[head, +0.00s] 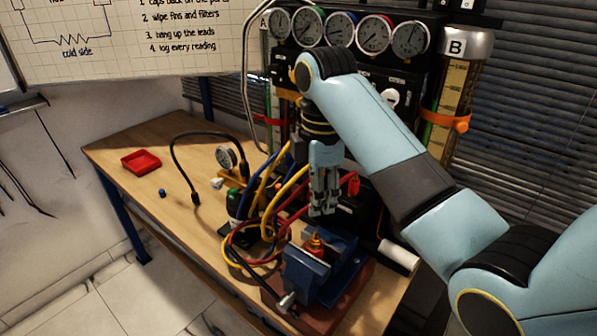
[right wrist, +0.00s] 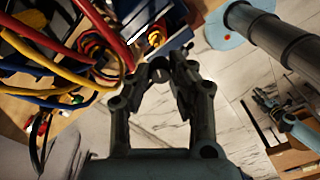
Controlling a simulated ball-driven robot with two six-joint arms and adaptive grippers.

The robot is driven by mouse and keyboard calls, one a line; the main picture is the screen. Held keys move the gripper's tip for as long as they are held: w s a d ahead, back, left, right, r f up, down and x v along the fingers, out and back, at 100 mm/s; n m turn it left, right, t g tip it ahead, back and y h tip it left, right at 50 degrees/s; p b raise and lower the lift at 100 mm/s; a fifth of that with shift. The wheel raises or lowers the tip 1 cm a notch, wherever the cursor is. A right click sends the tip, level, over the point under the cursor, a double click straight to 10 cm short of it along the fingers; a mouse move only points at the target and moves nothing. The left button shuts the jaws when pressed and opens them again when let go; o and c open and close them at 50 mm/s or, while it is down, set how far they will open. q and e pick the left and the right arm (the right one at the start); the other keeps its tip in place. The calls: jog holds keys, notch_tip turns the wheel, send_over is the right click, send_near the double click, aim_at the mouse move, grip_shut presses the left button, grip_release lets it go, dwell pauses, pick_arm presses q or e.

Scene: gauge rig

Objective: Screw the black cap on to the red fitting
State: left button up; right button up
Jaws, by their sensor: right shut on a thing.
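My right gripper (head: 322,212) points down above the blue vise (head: 306,268), a little above the red fitting. In the right wrist view, my right gripper (right wrist: 162,78) is shut on the black cap (right wrist: 158,70), a small dark round piece between its fingertips. The cap cannot be made out in the head view. The red fitting (head: 315,244), with a yellowish top, stands upright in the vise jaws. It also shows past the fingertips in the right wrist view (right wrist: 155,39), apart from the cap. My left gripper (right wrist: 267,99) shows small at the right of the right wrist view; its opening is unclear.
Red, yellow and blue hoses (head: 262,207) loop close left of the vise. A gauge manifold (head: 341,30) stands behind. A red tray (head: 141,161) and a small blue cap (head: 162,193) lie on the open left part of the bench (head: 112,152). A white roll (head: 398,255) lies right of the vise.

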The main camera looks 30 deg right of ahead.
jog(key=shift+w+r, duration=0.1)
jog(key=shift+r, duration=0.05)
jog(key=shift+w+f, duration=0.15)
jog(key=shift+f, duration=0.25)
notch_tip(320, 180, down, 2)
jog(key=shift+f+b, duration=0.2)
jog(key=shift+b, duration=0.2)
jog(key=shift+f, duration=0.85)
pick_arm(q)
jog(key=shift+s+a+f, duration=0.1)
jog(key=shift+s+f, duration=0.6)
jog(key=shift+s, duration=0.15)
pick_arm(e)
jog(key=shift+f, duration=0.2)
pick_arm(q)
jog(key=shift+w, duration=0.15)
